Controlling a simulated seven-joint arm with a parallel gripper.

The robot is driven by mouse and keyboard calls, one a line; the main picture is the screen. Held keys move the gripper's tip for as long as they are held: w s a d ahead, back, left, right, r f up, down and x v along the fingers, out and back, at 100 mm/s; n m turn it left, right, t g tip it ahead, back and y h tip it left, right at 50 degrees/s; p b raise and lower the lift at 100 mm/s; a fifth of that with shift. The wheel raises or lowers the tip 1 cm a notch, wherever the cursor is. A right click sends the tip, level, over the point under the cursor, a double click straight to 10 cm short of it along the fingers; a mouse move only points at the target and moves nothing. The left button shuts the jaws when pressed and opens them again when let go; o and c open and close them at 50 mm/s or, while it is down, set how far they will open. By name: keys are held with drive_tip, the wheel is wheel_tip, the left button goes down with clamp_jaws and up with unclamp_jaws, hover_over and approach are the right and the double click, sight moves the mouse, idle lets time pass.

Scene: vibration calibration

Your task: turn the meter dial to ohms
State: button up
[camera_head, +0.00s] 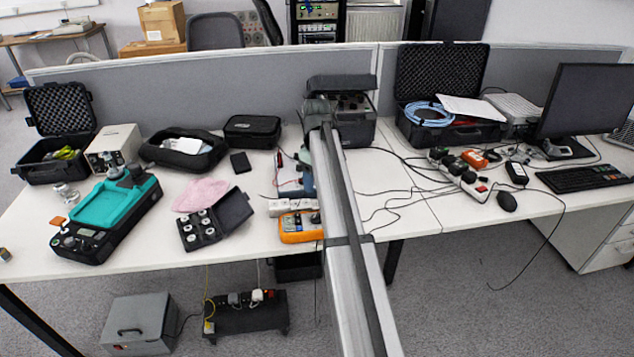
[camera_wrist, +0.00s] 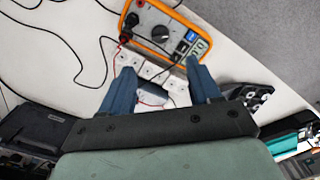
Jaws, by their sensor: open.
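The meter (camera_head: 297,237) is a yellow-orange handheld multimeter lying on the desk near its front edge, partly hidden by my arm in the head view. In the wrist view the meter (camera_wrist: 137,43) lies at the top, beyond my fingertips, with its dark round dial (camera_wrist: 160,33) facing up. The dial's setting is too small to read. A dark lead and a red lead run from its left end. My gripper (camera_wrist: 160,66) has two blue fingers spread apart and empty. The fingertips appear short of the dial, and their height above the desk cannot be told.
A white socket strip (camera_head: 290,207) lies just behind the meter; in the wrist view the strip (camera_wrist: 173,84) shows between my fingers. An open black case of weights (camera_head: 205,230) and a pink cloth (camera_head: 200,194) lie left. Loose cables (camera_head: 395,190) cross the desk on the right.

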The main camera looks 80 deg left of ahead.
sight(316, 215)
drive_tip(key=shift+f, duration=0.2)
wheel_tip(316, 215, down, 14)
drive_tip(key=shift+r, duration=0.15)
idle(0.6)
drive_tip(key=c, duration=1)
drive_tip(key=shift+m, duration=0.4)
drive_tip(key=m, duration=0.3)
drive_tip(key=shift+s+m, duration=0.1)
drive_tip(key=shift+m, duration=1.9)
